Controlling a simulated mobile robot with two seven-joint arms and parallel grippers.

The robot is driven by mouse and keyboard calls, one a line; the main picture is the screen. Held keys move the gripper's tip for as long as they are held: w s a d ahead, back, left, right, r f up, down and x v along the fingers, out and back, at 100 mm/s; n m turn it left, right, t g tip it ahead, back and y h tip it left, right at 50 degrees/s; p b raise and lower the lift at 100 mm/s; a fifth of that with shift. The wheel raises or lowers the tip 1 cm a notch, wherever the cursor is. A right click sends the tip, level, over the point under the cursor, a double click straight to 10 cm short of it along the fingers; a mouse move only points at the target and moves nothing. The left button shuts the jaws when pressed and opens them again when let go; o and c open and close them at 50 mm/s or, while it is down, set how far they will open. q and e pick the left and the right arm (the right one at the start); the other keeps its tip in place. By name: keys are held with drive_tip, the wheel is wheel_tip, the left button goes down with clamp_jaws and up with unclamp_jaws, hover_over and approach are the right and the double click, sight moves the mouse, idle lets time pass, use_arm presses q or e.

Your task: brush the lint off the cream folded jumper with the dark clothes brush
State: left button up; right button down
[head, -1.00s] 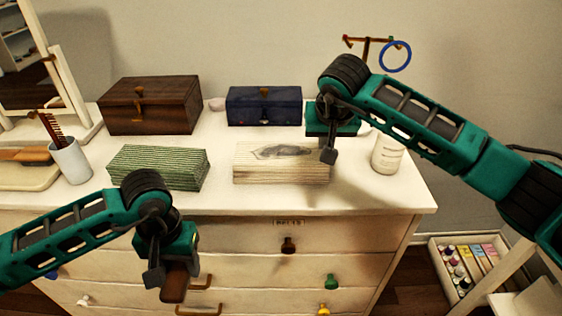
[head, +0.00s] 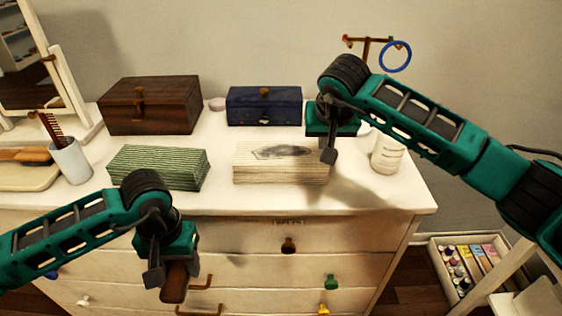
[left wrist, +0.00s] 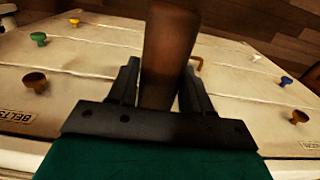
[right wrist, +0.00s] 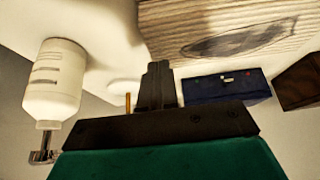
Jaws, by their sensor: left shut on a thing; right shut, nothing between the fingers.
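The cream folded jumper (head: 262,172) lies on the dresser top with a grey lint patch (head: 283,152) on its upper face. The jumper also shows in the right wrist view (right wrist: 190,24), with the patch. My left gripper (head: 172,278) is shut on a dark brown brush (head: 174,290), in front of the drawers and below the dresser's top edge. In the left wrist view the brush (left wrist: 170,50) stands between the fingers; its bristles cannot be made out. My right gripper (head: 329,155) is shut and empty by the jumper's right end; whether it touches is unclear.
A green striped folded cloth (head: 158,168) lies left of the jumper. A blue box (head: 264,106) and a brown wooden box (head: 150,105) stand behind. A white bottle (head: 388,154) stands right of the jumper. A white cup (head: 70,160) stands at the left. Knobbed drawers face the front.

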use_arm(q)
drive_tip(key=shift+f+b, duration=0.35)
use_arm(e)
drive_tip(key=shift+f, duration=0.4)
use_arm(q)
drive_tip(key=shift+r, duration=0.15)
use_arm(e)
drive_tip(key=shift+r, duration=0.2)
